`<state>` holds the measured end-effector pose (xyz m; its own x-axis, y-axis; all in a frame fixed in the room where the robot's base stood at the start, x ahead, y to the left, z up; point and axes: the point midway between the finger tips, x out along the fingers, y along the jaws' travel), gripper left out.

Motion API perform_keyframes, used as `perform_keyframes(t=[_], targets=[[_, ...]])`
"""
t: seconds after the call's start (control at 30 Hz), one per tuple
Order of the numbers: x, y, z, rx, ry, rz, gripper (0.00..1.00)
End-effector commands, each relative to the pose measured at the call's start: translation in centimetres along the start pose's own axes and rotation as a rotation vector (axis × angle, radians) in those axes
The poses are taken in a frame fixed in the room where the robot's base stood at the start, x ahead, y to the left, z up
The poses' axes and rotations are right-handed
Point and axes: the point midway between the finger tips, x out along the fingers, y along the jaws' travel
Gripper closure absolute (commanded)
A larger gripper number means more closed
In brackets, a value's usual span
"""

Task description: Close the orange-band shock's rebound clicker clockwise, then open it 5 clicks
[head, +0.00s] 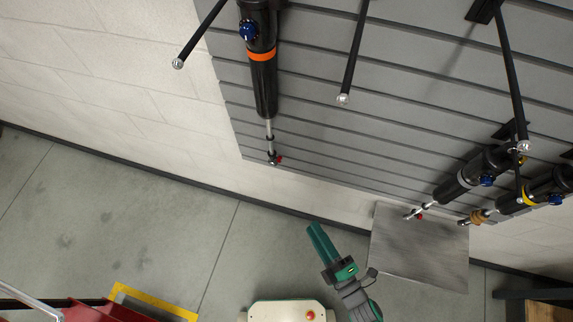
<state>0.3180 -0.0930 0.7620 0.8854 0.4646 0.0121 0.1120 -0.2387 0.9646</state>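The orange-band shock (264,86) hangs on the grey slatted wall, at the upper middle left of the head view. It has a black body, an orange ring (261,55) and a blue knob (248,30) near its top. A thin silver rod leads down to its lower end, where a small red knob (279,158) sits at the side. My gripper (316,230), green and dark grey, is below and right of this shock in the picture, apart from it. Its fingers overlap from this angle, so I cannot tell whether they are open. Nothing shows in it.
Black hooks (353,55) stick out from the slatted wall (320,120). A grey metal plate (420,255) lies below. A red object (95,312) is at lower left.

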Motion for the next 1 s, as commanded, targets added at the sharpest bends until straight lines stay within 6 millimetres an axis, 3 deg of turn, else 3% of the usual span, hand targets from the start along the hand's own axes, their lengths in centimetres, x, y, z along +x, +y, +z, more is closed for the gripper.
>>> perform_keyframes(t=[0.2,0.4,0.63,0.87,1.0], targets=[[5.2,0.0,4.3,-0.402,0.173,0.090,0.75],[9.9,0.4,6.1,-0.694,0.276,0.215,0.75],[12.8,0.5,6.5,-0.862,0.319,0.310,0.75],[14.2,0.8,6.1,-0.890,0.324,0.328,0.75],[16.2,1.1,5.1,-0.888,0.325,0.328,0.75]])
